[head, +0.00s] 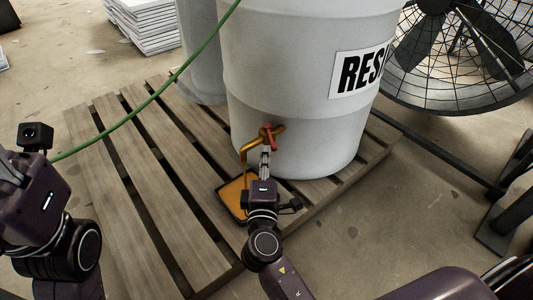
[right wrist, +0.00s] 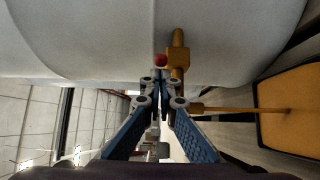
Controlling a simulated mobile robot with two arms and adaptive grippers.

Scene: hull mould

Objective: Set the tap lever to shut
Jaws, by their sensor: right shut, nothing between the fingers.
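The brass tap (head: 252,146) sits low on the front of the white drum (head: 290,95), with a spout bent down over a tray (head: 222,210) of amber liquid. Its red lever (head: 269,138) slants across the tap body. My right gripper (head: 265,153) is shut and empty, its fingertips close to the lever. In the right wrist view, the lever's red end (right wrist: 160,60) is just ahead of the shut fingertips (right wrist: 160,84), beside the brass tap body (right wrist: 179,58); contact is unclear. My left gripper's body (head: 30,190) is at the left edge, its fingers unseen.
The drum and tray stand on a slatted wooden pallet (head: 150,190). A green hose (head: 140,108) crosses at left. A large caged fan (head: 465,50) stands at the right, and stacked white sheets (head: 145,25) lie behind.

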